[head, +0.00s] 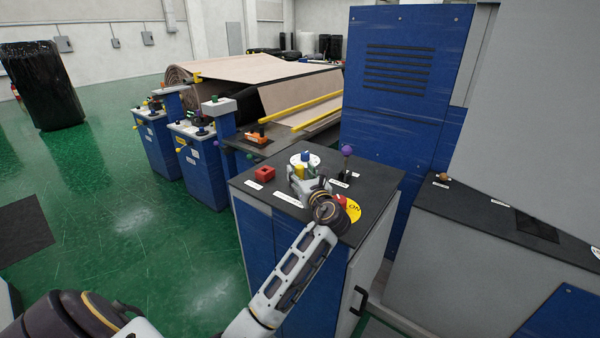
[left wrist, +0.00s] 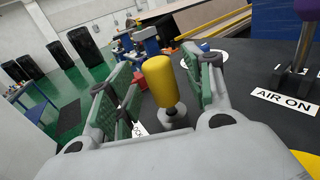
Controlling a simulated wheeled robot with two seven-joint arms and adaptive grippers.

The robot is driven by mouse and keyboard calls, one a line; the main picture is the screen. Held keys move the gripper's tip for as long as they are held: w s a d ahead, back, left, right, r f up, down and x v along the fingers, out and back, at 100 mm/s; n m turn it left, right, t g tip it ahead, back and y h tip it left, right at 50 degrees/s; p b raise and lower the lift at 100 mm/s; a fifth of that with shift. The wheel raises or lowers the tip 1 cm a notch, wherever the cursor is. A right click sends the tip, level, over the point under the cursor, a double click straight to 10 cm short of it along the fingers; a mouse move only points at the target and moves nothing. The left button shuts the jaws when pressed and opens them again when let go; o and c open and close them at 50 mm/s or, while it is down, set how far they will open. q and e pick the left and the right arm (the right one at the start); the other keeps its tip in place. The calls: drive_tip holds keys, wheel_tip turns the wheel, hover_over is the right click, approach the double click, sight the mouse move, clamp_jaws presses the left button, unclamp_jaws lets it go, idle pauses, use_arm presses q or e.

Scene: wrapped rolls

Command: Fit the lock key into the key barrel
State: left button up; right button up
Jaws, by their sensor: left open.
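The lock key appears to be the yellow cylindrical handle (left wrist: 160,82) in the left wrist view. It stands nearly upright above a small metal shaft and round grey base (left wrist: 173,119) on the dark console top. I cannot tell whether that base is the key barrel or how deep the shaft sits. In the head view the yellow handle (head: 299,171) is partly hidden by my gripper. My left gripper (head: 308,182) is open, its two green-padded fingers (left wrist: 157,76) on either side of the handle, with visible gaps. My right gripper is not in view.
The console top (head: 240,182) also carries a red block (head: 265,173), a blue knob on a white dial (head: 304,157), a purple-knobbed lever (head: 346,151) and a yellow disc (head: 353,211). A tall blue cabinet (head: 395,95) stands behind. Green floor (head: 110,215) is open at left.

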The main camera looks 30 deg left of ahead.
use_arm(q)
drive_tip(key=v, duration=1)
drive_tip(key=shift+s+d, duration=0.15)
drive_tip(key=shift+s, duration=0.05)
idle(0.4)
